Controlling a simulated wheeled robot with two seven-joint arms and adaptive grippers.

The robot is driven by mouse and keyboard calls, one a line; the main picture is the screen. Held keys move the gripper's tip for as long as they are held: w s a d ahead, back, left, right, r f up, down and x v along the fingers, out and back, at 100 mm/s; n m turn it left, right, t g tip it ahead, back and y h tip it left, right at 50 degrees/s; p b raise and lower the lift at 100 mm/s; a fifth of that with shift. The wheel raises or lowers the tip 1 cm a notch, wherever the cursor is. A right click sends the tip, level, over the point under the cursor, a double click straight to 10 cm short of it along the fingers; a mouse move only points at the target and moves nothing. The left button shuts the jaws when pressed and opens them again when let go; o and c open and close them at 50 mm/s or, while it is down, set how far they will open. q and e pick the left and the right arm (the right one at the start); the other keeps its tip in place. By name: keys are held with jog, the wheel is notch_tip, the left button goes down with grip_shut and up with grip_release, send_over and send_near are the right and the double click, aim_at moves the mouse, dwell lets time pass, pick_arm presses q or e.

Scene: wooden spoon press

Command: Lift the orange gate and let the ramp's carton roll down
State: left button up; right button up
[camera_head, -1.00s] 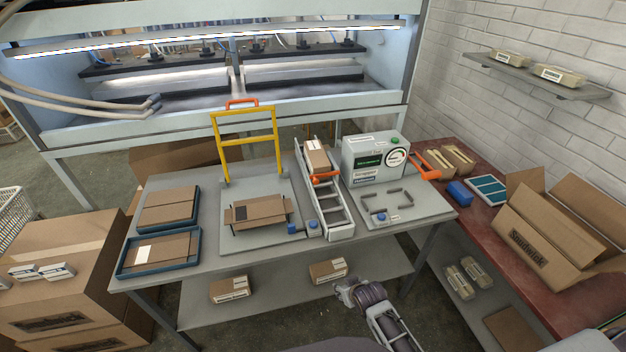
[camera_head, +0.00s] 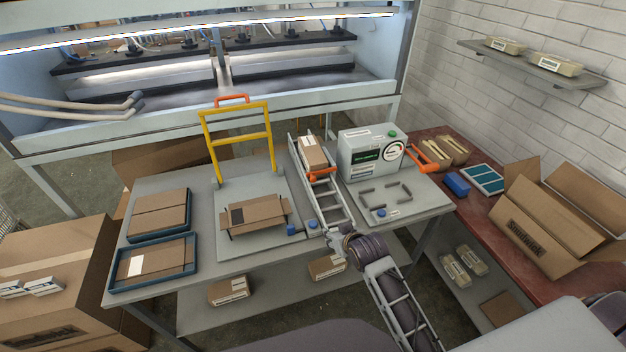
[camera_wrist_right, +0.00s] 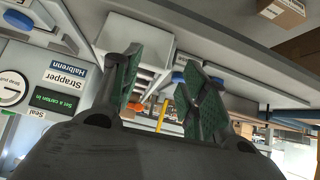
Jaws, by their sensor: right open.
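The ramp (camera_head: 338,211), a grey roller slide, slopes towards me on the bench. A brown carton (camera_head: 312,150) rests near its upper end, just behind the orange gate (camera_head: 322,174), which lies across the ramp. My right gripper (camera_head: 334,239) is at the bench's front edge, close to the ramp's lower end and well below the gate. In the right wrist view its two green-padded fingers (camera_wrist_right: 163,62) are apart with nothing held between them. My left gripper is not in view.
A yellow frame (camera_head: 240,140) and an open flat carton (camera_head: 258,214) are to the left. Blue trays (camera_head: 154,283) lie further left.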

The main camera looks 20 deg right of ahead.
aim_at(314, 180)
jog(key=w+r+t, duration=0.4)
jog(key=w+r, duration=0.4)
jog(key=w, duration=0.1)
jog(key=shift+w+a+m, duration=0.2)
jog(key=shift+w+m, duration=0.1)
jog(key=shift+w, duration=0.05)
jog(key=shift+r, duration=0.15)
jog(key=shift+w, duration=0.1)
jog(key=shift+x, duration=6.8)
grip_shut()
